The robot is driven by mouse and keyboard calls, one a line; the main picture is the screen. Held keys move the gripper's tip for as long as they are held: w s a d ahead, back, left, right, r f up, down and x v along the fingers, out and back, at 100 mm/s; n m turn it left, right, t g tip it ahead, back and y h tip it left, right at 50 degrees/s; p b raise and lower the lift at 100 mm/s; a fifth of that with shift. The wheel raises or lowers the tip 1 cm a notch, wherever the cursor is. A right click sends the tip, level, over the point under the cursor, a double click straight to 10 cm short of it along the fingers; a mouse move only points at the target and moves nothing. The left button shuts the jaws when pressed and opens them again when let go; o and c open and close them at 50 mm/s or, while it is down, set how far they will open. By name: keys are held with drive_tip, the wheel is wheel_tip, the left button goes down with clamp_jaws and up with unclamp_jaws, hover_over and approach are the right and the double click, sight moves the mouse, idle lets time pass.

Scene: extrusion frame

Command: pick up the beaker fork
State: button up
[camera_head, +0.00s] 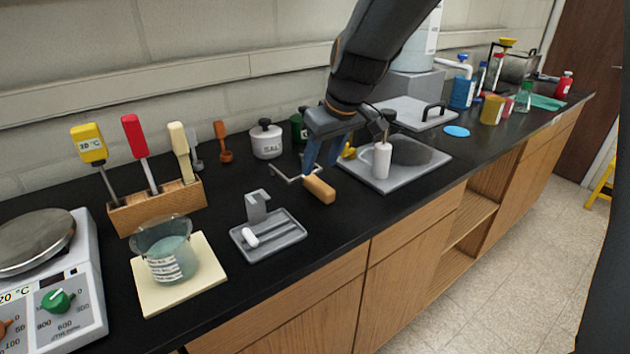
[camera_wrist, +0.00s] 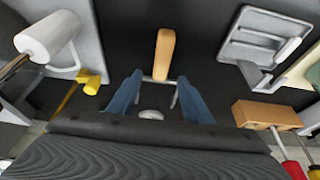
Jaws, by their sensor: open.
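The beaker fork lies on the black bench top, with its wooden handle (camera_head: 319,189) toward the bench's front edge and its bent metal wire (camera_head: 286,175) toward the back. In the wrist view its wooden handle (camera_wrist: 165,54) points away beyond the fingertips, and part of the wire shows between the fingers. My gripper (camera_head: 320,167) is open and empty, pointing down over the fork where the wire meets the handle. Its two blue fingers also show in the wrist view (camera_wrist: 159,78), one on each side of the wire. I cannot tell how high the fingertips are above the bench.
A grey tray with a white stir bar (camera_head: 251,238) lies to the left. A grey board (camera_head: 410,178) with a white cylinder (camera_head: 382,160) stands close on the right. Bare bench lies in front of the handle.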

sight(315, 179)
drive_tip(key=p+x, duration=0.1)
drive_tip(key=x, duration=0.3)
drive_tip(key=shift+a+f, duration=0.15)
drive_tip(key=shift+f, duration=0.2)
drive_tip(key=shift+w+f+p, duration=0.1)
drive_tip(key=shift+f+p, duration=0.2)
drive_tip(key=shift+f, duration=0.05)
drive_tip(key=shift+f+b, duration=0.25)
drive_tip(key=shift+b, duration=0.05)
drive_tip(key=shift+c, duration=0.4)
clamp_jaws()
